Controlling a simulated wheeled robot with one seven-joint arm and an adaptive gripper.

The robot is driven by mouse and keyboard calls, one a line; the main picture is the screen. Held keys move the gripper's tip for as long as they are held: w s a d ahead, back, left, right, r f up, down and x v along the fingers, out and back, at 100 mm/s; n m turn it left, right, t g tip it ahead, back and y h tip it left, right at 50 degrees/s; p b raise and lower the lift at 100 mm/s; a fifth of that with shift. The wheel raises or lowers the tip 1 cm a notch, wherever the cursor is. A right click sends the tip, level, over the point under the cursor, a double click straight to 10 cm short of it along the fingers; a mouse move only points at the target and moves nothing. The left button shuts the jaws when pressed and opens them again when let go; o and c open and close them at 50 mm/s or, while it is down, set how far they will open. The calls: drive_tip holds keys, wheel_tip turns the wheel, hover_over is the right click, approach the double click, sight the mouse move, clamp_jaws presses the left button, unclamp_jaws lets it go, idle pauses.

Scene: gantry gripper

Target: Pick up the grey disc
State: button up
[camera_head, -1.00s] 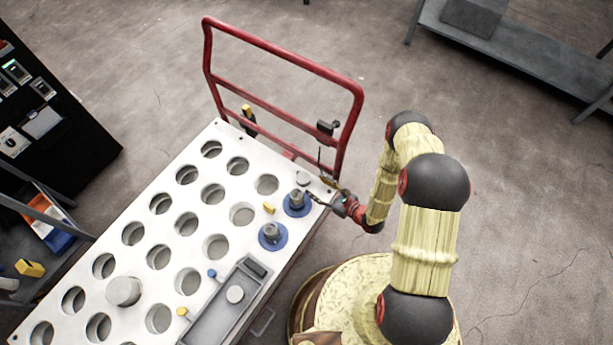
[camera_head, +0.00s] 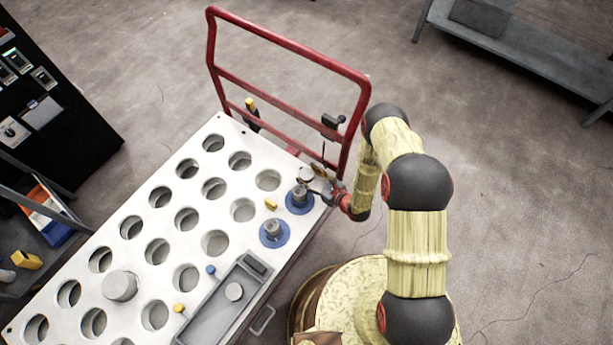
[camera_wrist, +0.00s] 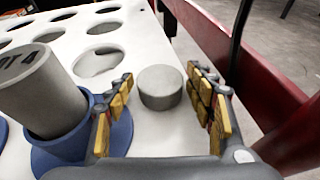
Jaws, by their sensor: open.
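A short grey disc (camera_wrist: 160,88) stands on the white cart top in the wrist view, between the tips of my gripper's two yellow-padded fingers (camera_wrist: 160,80). Gaps show on both sides of it. In the head view a grey disc (camera_head: 305,174) sits near the cart's far right corner. There my gripper (camera_head: 317,184) reaches in from the right, low over the top and close to it. My gripper is open.
Two blue holders with grey cylinders, one (camera_head: 300,203) right beside my gripper and one (camera_head: 274,234) nearer, stand on the top. In the wrist view the left finger is close to a holder (camera_wrist: 70,150). A red rail (camera_head: 290,65) rises behind the cart's end.

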drive_tip(key=shift+c, duration=0.2)
drive_tip(key=c, duration=1)
drive_tip(key=shift+r, duration=0.1)
drive_tip(key=shift+c, duration=0.2)
